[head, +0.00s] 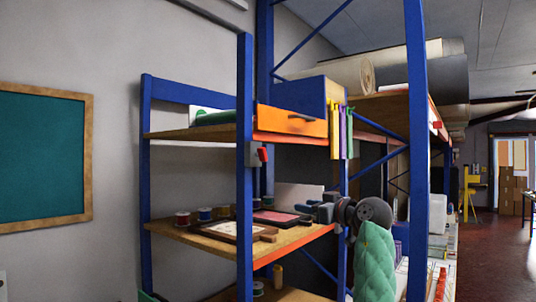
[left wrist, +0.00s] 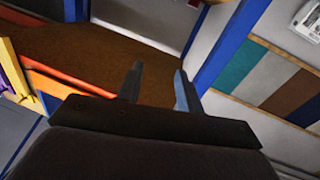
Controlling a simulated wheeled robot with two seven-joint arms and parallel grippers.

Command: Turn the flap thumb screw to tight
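I cannot make out a flap or a thumb screw for certain in either view. A small red knob (head: 263,154) on a grey box is fixed to a blue shelf post in the head view; I cannot tell if it is the screw. My left gripper (head: 312,209) is at the front right of the middle shelf, beside the flat frames. In the left wrist view its two dark fingers (left wrist: 158,88) stand apart with nothing seen between them. My right gripper is not in view.
A blue-posted rack has a middle shelf (head: 190,237) with thread spools (head: 205,214) and flat frames (head: 232,230). An orange drawer (head: 291,121) and hanging coloured strips (head: 341,132) are above. A blue post (head: 417,150) stands right of my arm. Floor is clear at far right.

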